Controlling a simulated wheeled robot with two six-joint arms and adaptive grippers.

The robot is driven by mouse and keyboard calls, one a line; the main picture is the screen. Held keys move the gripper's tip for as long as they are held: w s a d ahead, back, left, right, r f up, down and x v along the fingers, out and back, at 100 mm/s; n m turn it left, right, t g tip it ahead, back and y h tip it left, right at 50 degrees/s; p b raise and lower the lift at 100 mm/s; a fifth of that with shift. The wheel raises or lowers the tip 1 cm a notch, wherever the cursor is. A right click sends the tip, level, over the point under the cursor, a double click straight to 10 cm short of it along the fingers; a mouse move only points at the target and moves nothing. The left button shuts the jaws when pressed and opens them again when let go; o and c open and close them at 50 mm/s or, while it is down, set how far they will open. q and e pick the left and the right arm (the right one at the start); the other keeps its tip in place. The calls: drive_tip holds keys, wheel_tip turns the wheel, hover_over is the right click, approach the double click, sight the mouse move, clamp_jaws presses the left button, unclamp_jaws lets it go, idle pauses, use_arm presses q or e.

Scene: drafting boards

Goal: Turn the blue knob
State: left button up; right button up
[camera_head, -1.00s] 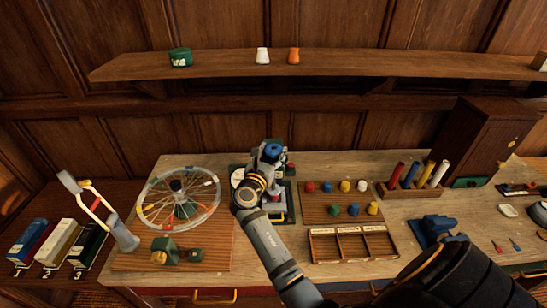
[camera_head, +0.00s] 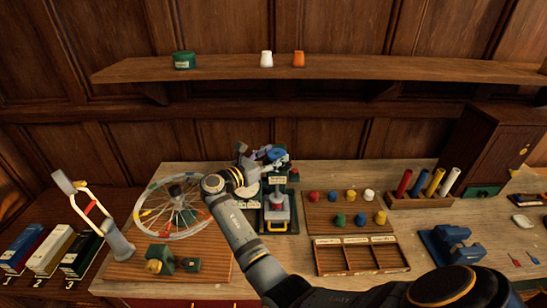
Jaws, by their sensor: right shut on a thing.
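The blue knob (camera_head: 277,154) sits at the top of a small green and grey press-like device (camera_head: 279,205) on the workbench. My right gripper (camera_head: 268,156) comes in from the left side of the device, at the height of the knob. It is shut on the blue knob, and its fingers partly hide it. A round white dial on the device's left is partly hidden by my right arm. My left gripper is not in view.
A spoked wheel (camera_head: 177,206) stands left of my right arm. A board with several coloured pegs (camera_head: 325,212) and a compartment tray (camera_head: 361,259) lie to the right. A wooden shelf (camera_head: 350,67) runs above the bench.

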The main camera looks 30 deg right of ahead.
sight(273, 155)
drive_tip(key=o, duration=1.1)
drive_tip(key=shift+o, duration=0.2)
wheel_tip(273, 155, up, 10)
